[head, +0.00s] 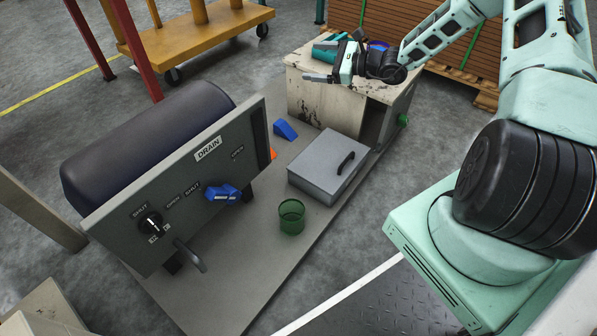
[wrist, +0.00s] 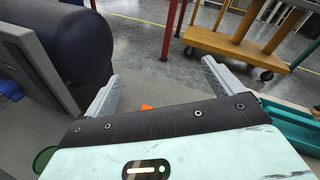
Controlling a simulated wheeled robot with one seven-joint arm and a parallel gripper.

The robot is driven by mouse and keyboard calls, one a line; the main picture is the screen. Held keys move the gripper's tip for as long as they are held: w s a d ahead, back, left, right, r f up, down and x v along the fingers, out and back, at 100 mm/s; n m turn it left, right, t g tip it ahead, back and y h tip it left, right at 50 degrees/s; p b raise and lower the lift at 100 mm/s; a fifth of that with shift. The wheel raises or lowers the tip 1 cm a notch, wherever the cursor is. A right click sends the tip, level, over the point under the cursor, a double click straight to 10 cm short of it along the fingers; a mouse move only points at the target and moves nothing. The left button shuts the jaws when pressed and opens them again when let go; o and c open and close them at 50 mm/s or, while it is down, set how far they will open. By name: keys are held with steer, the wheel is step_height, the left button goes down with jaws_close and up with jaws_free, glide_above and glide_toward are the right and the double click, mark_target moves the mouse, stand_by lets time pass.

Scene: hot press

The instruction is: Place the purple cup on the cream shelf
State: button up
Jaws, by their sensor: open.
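A green cup (head: 291,216) stands upright on the grey platform; a green rim also shows at the lower left of the wrist view (wrist: 44,158). The cream shelf (head: 318,102) is a worn, box-like unit at the upper middle, with a dark opening on its right side. My gripper (head: 324,58) is above the shelf's top at its left end. In the wrist view its two fingers (wrist: 165,82) are wide apart with nothing between them. My gripper and wrist hide part of the shelf top.
A teal object (head: 326,46) is at the shelf's top, behind my gripper. A grey lidded box (head: 325,168) and blue wedge (head: 285,130) are on the platform. A panel labelled DRAIN (head: 120,222), with knob and handles, stands left before a dark cylinder (head: 140,140).

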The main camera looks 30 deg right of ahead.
steer(key=s+a+r+n+g+y, duration=0.1)
steer(key=s+a+r+n+g, duration=0.2)
steer(key=a, duration=0.5)
steer(key=s+a+r+n+g+y, duration=0.1)
steer(key=s+a+n+g, duration=0.1)
steer(key=a+n+g, duration=0.45)
steer(key=s+a+r+n+g+h, duration=0.2)
steer(key=s+a+n+g, duration=0.35)
steer(key=s+a, duration=0.85)
steer(key=s+a+r+n+t+h, duration=0.1)
steer(key=s+r+n+h, duration=0.1)
steer(key=s+n+h, duration=0.3)
steer(key=s+r+n+t+h, duration=0.1)
steer(key=s+n+h, duration=0.3)
steer(key=s+n, duration=0.7)
steer(key=s+r, duration=0.1)
steer(key=s, duration=0.4)
steer(key=shift+a+r+n+h, duration=0.2)
steer(key=shift+a+n+h, duration=0.1)
steer(key=shift+a+h, duration=0.1)
